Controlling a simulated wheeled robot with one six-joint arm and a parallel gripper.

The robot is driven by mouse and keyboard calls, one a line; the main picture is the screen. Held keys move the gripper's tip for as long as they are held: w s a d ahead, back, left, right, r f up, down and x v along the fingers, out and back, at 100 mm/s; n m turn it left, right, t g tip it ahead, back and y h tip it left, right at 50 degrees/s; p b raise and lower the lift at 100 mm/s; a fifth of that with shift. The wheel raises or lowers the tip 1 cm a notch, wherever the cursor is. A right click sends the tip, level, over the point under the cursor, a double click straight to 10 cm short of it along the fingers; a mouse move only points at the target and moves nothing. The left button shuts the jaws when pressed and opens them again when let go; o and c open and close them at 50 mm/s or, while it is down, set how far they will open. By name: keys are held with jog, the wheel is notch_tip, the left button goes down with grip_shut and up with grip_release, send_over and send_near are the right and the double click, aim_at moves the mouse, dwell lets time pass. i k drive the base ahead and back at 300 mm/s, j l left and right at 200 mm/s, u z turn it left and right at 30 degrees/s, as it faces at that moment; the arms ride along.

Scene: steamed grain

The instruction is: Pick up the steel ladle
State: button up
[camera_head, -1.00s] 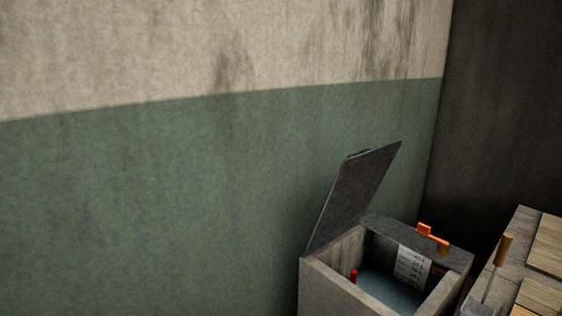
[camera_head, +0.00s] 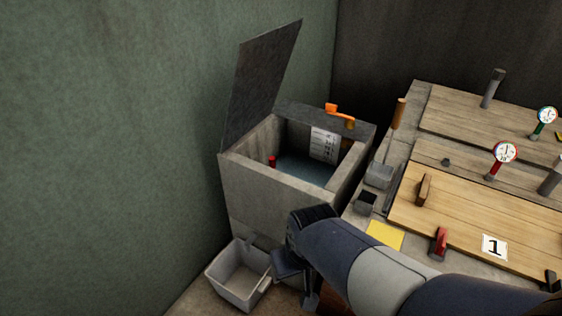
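What looks like the steel ladle (camera_head: 378,175) is at the left edge of the wooden-topped counter, right of the open tank. It has a small grey boxy cup, a thin shaft and an upright wooden handle (camera_head: 398,113). My arm reaches in from the lower right. My gripper (camera_head: 297,283) hangs low in front of the tank, beside a white bin and well apart from the ladle. It is dark and partly hidden by my arm, so its opening is unclear. I see nothing in it.
The concrete tank (camera_head: 270,195) has a raised dark lid (camera_head: 260,85) and an orange lever (camera_head: 340,115). A white bin (camera_head: 238,278) stands below it. A small dark square cup (camera_head: 366,202), a yellow pad (camera_head: 385,235), a plank cover (camera_head: 470,215) and gauges (camera_head: 504,152) are on the counter.

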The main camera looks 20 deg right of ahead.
aim_at(378, 174)
jog(key=z, duration=1.25)
jog(key=i+u, duration=0.3)
jog(key=i+j, duration=0.05)
jog(key=i, duration=0.05)
